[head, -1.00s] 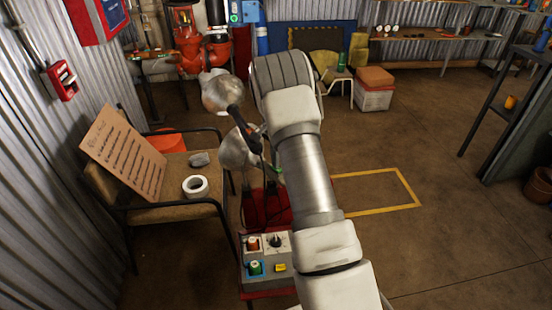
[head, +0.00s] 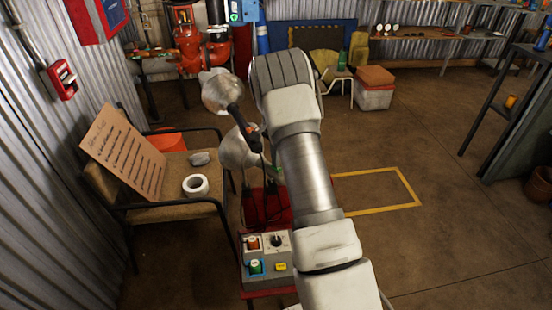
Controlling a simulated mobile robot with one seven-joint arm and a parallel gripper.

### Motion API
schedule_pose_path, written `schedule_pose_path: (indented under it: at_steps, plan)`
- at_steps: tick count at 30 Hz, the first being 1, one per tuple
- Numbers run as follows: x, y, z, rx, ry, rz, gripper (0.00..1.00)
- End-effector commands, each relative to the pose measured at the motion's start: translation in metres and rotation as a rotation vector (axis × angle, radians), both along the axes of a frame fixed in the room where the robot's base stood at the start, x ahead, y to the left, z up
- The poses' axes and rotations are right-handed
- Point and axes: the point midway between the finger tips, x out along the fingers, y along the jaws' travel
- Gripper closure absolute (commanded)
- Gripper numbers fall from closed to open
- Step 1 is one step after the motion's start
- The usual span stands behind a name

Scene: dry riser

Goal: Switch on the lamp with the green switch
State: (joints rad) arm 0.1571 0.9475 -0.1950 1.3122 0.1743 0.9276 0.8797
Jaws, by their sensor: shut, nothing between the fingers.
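The green switch (head: 255,267) is a round green knob on a blue plate, at the lower left of a grey control box (head: 265,282). The box stands low in the middle of the head view, left of my arm. Two silver lamp heads stand behind it: an upper one (head: 221,92) and a lower one (head: 236,151), partly covered by a black part and my arm. I cannot tell whether either is lit.
The box also carries an orange-red knob (head: 252,243), a black rotary knob (head: 277,241) and a yellow piece (head: 281,267). A chair (head: 180,212) at left holds a cardboard sign (head: 125,150) and a white tape roll (head: 195,185). Floor at right is open.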

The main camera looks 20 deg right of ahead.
Motion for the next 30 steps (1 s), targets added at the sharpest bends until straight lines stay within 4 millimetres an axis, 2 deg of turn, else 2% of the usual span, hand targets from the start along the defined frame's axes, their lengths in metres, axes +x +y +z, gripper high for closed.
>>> schedule_pose_path:
  at_steps: [1, 9, 21, 30]
  plan:
    - [0.007, 0.01, -0.008, 0.009, -0.016, -0.009, 1.0]
    - [0.007, 0.01, -0.01, 0.009, -0.016, -0.009, 1.0]
    - [-0.011, 0.005, -0.011, 0.01, -0.008, -0.01, 1.0]
    - [-0.015, 0.003, -0.012, 0.01, 0.001, -0.008, 1.0]
